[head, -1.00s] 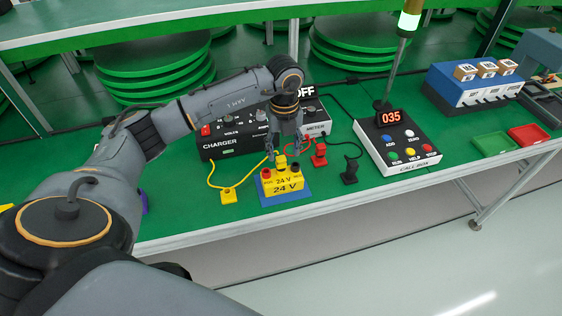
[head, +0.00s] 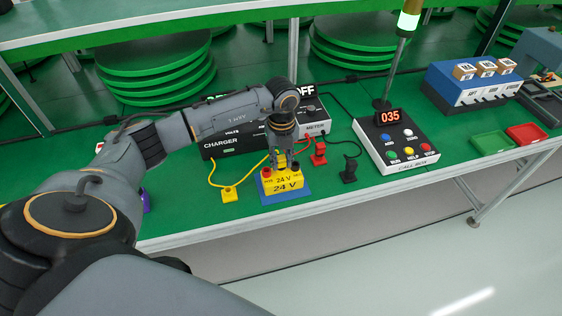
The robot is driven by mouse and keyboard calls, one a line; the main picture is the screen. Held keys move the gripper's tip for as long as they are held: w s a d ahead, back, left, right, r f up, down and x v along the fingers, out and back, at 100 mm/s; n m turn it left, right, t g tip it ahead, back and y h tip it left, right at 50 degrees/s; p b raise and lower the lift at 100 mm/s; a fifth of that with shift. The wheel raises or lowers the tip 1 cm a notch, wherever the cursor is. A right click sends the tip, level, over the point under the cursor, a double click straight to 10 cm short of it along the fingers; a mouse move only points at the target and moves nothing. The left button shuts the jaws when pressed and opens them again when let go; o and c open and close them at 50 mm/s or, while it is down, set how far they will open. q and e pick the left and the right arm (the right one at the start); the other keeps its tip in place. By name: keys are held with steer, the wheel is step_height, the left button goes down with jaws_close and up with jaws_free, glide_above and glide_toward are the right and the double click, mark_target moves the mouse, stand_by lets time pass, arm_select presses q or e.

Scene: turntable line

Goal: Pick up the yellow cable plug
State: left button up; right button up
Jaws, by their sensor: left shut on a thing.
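The yellow cable plug (head: 229,195) stands on the green bench, left of the yellow 24 V battery (head: 284,184). Its yellow cable loops up toward the charger. My left gripper (head: 281,164) points down over the battery, to the right of the plug and apart from it. It is shut on the yellow raised piece at the battery's top, between the red and black terminals. The fingers partly hide that piece. The battery sits on a blue pad (head: 265,200). My right gripper is not in view.
The charger (head: 222,147) stands behind. A red plug (head: 319,154) and a black plug (head: 349,171) stand right of the battery. The call box (head: 402,160) with its pole is farther right. The bench's front edge runs close before the plug.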

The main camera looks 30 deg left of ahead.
mark_target(282, 158)
arm_select(q)
steer(key=shift+r, duration=0.4)
step_height(282, 158, up, 2)
steer(key=shift+r+b, duration=0.15)
steer(key=shift+b, duration=0.65)
steer(key=s+r, duration=0.1)
steer(key=r, duration=0.1)
steer(key=s+d+r, duration=0.1)
steer(key=s, duration=0.1)
steer(key=s+d+r+b, duration=0.1)
steer(key=r, duration=0.1)
steer(key=shift+s+r, duration=0.15)
steer(key=shift+r, duration=0.15)
jaws_close()
steer(key=s+d+r+b, duration=0.1)
steer(key=s+d+r, duration=0.2)
steer(key=s, duration=0.5)
steer(key=shift+s+d+r, duration=0.3)
steer(key=shift+r, duration=0.35)
steer(key=shift+w, duration=0.15)
